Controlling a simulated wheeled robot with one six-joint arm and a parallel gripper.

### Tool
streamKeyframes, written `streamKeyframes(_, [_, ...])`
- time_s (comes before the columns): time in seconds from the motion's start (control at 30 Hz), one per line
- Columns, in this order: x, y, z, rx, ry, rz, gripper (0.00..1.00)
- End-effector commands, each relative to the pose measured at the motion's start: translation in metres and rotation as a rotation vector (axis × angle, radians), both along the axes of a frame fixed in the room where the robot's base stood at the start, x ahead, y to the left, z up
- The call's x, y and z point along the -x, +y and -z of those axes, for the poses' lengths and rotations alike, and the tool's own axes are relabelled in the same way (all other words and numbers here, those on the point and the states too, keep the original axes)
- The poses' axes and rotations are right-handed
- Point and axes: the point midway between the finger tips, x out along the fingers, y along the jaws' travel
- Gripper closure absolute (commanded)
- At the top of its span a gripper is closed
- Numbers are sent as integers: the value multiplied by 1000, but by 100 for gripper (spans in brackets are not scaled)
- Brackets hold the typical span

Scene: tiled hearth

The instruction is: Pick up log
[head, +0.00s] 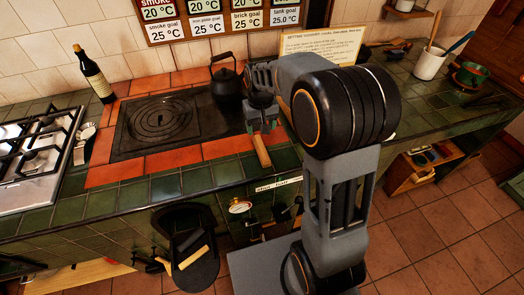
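A short brown wooden piece (262,151), which looks like a log, shows at the front edge of the stove top. Its far end meets my gripper (262,128), whose fingers point down over it. I cannot tell whether the fingers are closed on the wood or only just above it. A pale log-like piece (194,258) and a darker piece lie in the black scuttle (204,275) low in front of the counter.
A dark bottle (97,82) and gas hob (35,155) are farther left. A white utensil pot (430,63) stands at the right. Tiled floor is clear at lower right.

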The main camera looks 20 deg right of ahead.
Motion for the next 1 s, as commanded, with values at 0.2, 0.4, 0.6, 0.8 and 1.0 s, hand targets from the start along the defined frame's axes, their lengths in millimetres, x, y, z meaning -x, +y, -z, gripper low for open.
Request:
streamKeyframes(0.2, [1,-1,41,0,6,3,34])
streamKeyframes(0.4, [0,-2,63,0,2,4,34])
streamKeyframes(0.6, [0,-2,73,0,3,4,34])
streamKeyframes(0.8, [-1,-3,99,0,5,4,34])
streamKeyframes(1.0, [-1,-3,118,0,2,4,34])
